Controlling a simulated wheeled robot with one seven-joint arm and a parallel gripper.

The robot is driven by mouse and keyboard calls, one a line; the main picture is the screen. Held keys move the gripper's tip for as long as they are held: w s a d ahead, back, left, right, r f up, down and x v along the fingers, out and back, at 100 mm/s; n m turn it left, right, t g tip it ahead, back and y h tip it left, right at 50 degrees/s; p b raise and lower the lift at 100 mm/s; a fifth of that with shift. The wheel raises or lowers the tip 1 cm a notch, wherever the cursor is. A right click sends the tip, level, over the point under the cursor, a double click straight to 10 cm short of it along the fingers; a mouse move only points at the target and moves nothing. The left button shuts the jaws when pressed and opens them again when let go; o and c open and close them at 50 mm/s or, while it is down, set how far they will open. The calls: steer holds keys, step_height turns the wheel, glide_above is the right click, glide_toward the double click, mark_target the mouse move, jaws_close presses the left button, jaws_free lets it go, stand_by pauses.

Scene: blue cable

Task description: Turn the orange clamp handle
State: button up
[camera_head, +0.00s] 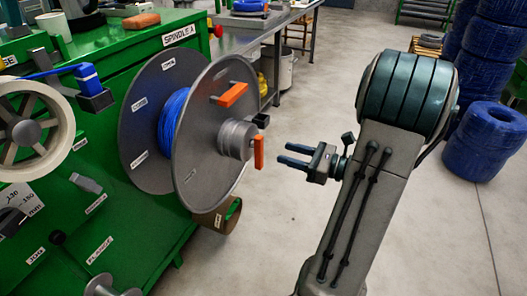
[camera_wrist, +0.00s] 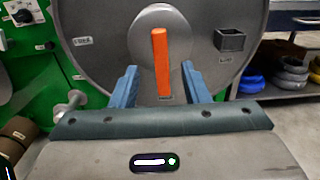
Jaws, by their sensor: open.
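An orange handle (camera_head: 258,152) stands on the hub (camera_head: 237,138) of the cable reel, and the wrist view shows it as a nearly upright bar (camera_wrist: 160,58). I take it as the clamp handle. My gripper (camera_head: 281,154) is open and empty, a short way out from the hub, pointing at it. In the wrist view my two blue fingers (camera_wrist: 158,73) show on either side of the lower part of the handle, with gaps on both sides. In the head view they look apart from it.
A second orange handle (camera_head: 233,94) sits higher on the reel's flange (camera_head: 205,150). Blue cable (camera_head: 172,118) is wound between the flanges. The green machine (camera_head: 100,235) stands at left.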

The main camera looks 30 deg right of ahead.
mark_target(262, 146)
steer(key=b+x, duration=0.2)
steer(key=x, duration=0.6)
jaws_close()
